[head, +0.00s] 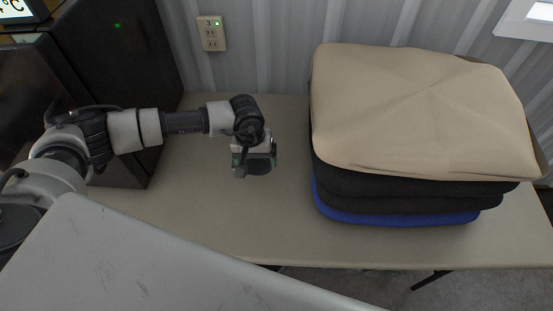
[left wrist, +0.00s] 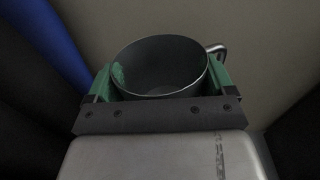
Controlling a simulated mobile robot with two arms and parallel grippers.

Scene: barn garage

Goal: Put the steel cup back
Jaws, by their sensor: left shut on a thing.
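The steel cup (left wrist: 165,68) shows in the left wrist view as a grey, open-topped metal cup with its handle at the right. My left gripper (head: 258,163) is shut on it, with a green-padded finger on either side of the cup. In the head view the gripper points down over the middle-left of the beige table (head: 220,220), left of the cushion stack. There the cup is mostly hidden by the gripper, and I cannot tell whether it touches the table. My right gripper is not in view.
A tall stack of cushions (head: 415,115), beige over black and blue, fills the table's right half. A dark cabinet (head: 125,50) stands at the left behind my arm. A corrugated wall (head: 265,45) with an outlet (head: 211,33) closes the back. The table around the gripper is clear.

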